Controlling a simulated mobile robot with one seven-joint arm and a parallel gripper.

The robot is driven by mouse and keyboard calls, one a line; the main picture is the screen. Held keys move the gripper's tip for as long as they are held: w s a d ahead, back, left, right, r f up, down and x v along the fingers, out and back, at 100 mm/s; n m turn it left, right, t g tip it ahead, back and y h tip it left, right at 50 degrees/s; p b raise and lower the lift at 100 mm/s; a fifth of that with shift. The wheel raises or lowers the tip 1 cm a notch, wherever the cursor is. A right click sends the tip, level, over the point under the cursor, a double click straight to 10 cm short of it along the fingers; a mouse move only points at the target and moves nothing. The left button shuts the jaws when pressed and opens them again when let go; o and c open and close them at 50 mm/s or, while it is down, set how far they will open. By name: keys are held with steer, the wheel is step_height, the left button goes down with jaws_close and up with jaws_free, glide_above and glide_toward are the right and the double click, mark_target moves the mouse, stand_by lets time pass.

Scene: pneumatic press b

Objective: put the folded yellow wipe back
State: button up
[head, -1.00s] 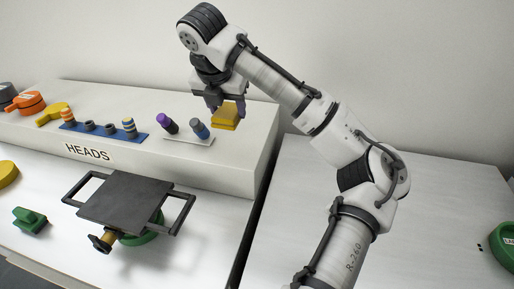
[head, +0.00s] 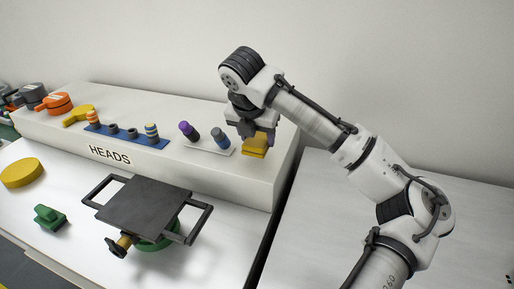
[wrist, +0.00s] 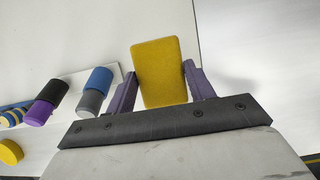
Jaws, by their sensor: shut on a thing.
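The folded yellow wipe (head: 255,146) is at the right end of the raised white shelf marked HEADS. It also shows in the wrist view (wrist: 160,72), between two purple fingers. My gripper (head: 256,136) points down and is shut on the wipe's sides. Whether the wipe touches the shelf top or hangs just above it, I cannot tell.
Left of the wipe, a small white plate (head: 225,151) bears a purple-and-black and a blue-and-grey cylinder. A blue rack (head: 150,141) with several pegs lies further left. A dark plate with handles (head: 145,203) stands below. The shelf's right edge is close.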

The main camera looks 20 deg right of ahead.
mark_target(255, 142)
steer(key=shift+f+p, duration=0.6)
steer(key=shift+f, duration=1.35)
steer(key=shift+f, duration=0.1)
steer(key=shift+f, duration=0.1)
steer(key=o, duration=1.1)
steer(key=shift+f+b, duration=0.1)
steer(key=shift+b, duration=0.4)
steer(key=b+v, duration=0.1)
steer(key=v, duration=1.3)
steer(key=shift+d+b, duration=0.15)
steer(key=shift+b, duration=0.2)
